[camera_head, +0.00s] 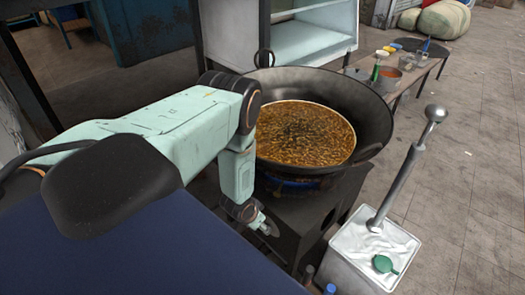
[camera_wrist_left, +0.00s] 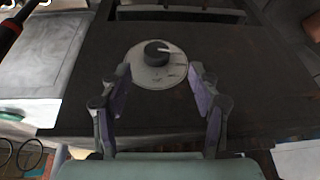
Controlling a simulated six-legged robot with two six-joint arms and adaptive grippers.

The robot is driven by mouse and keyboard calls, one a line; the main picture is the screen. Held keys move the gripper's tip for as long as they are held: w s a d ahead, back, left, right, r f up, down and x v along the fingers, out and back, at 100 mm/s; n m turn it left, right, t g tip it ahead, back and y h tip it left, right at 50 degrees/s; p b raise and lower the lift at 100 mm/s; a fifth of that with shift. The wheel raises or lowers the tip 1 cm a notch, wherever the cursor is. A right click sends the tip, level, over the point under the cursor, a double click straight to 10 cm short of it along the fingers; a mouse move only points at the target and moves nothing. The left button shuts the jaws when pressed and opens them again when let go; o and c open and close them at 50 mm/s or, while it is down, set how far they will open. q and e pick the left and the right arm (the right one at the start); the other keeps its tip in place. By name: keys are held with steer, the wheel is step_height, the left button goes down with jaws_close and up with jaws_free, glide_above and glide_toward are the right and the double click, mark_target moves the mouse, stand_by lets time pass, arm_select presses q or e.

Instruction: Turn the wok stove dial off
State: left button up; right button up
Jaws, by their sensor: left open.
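The wok stove (camera_head: 292,212) is a dark box under a large black wok (camera_head: 345,95). The stove dial (camera_wrist_left: 157,53) is a black knob on a round, light plate with markings, on the stove's dark front panel in the left wrist view. A pale pointer mark on the knob points to the right. My left gripper (camera_wrist_left: 160,73) is open, its two fingers on either side of the dial plate, with nothing between them held. In the head view the left gripper (camera_head: 269,229) is low at the stove's near side, and the dial is hidden there. My right gripper is not in view.
The wok holds a brown, bubbling food (camera_head: 305,135), with a blue flame (camera_head: 292,183) beneath. A white container (camera_head: 362,250) with a metal ladle (camera_head: 402,170) and a green item stands right of the stove. A side table with condiments (camera_head: 388,75) is behind.

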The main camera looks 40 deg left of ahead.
arm_select(q)
steer(key=b+x, duration=0.1)
steer(key=x, duration=0.1)
steer(key=b+x, duration=0.1)
steer(key=x, duration=0.1)
steer(key=b+x, duration=0.2)
steer(key=shift+w+d+f, duration=0.2)
steer(key=shift+d, duration=0.2)
steer(key=shift+f, duration=0.1)
steer(key=shift+a+f, duration=0.1)
steer(key=shift+a, duration=0.05)
steer(key=shift+c, duration=0.6)
steer(key=shift+c, duration=0.6)
steer(key=c, duration=0.9)
